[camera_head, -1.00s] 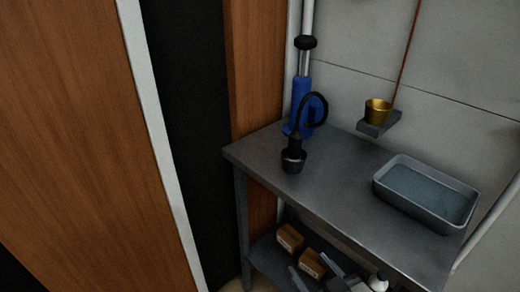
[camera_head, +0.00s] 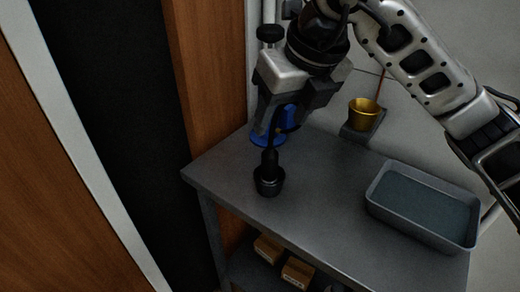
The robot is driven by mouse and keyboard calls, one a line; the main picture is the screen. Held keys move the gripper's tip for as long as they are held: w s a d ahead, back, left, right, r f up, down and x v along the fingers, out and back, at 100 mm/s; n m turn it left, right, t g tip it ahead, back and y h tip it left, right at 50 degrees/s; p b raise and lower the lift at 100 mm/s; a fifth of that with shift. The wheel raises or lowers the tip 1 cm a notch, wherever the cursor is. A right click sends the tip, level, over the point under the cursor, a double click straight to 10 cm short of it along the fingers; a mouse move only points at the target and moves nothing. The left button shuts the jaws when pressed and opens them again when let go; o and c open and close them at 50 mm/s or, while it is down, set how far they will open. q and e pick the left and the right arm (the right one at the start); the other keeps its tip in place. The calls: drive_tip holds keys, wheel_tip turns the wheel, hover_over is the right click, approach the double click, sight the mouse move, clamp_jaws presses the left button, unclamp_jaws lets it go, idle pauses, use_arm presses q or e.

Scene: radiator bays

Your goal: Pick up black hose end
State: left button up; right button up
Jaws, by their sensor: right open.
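The black hose end (camera_head: 269,181) is a dark, wide-ended fitting at the near-left part of the grey metal table (camera_head: 320,215). A black hose rises from it toward the blue pump-like body (camera_head: 262,138) behind. My right gripper (camera_head: 290,120) comes in from the upper right and hangs above and behind the hose end, its jaws pointing down. It is open and apart from the hose end. It hides the upper loop of the hose and most of the blue body. I cannot tell whether a finger touches the hose. My left gripper is out of view.
A grey tray of bluish liquid (camera_head: 425,205) stands at the table's right. A brass cup (camera_head: 363,113) sits on a small bracket at the back. Small boxes (camera_head: 298,272) lie on the lower shelf. A wooden panel (camera_head: 205,75) stands at the left. The table's middle is clear.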

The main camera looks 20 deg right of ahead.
sight(271, 152)
drive_tip(key=shift+m+t+h, duration=0.3)
drive_tip(key=shift+h, duration=0.1)
drive_tip(key=x, duration=0.5)
drive_tip(key=w+d+x, duration=0.1)
drive_tip(key=x, duration=0.2)
drive_tip(key=shift+f+b, duration=0.15)
drive_tip(key=shift+b, duration=0.15)
drive_tip(key=shift+p+x, duration=0.3)
drive_tip(key=shift+x, duration=2.9)
drive_tip(key=shift+s+a, duration=0.15)
drive_tip(key=c, duration=1.1)
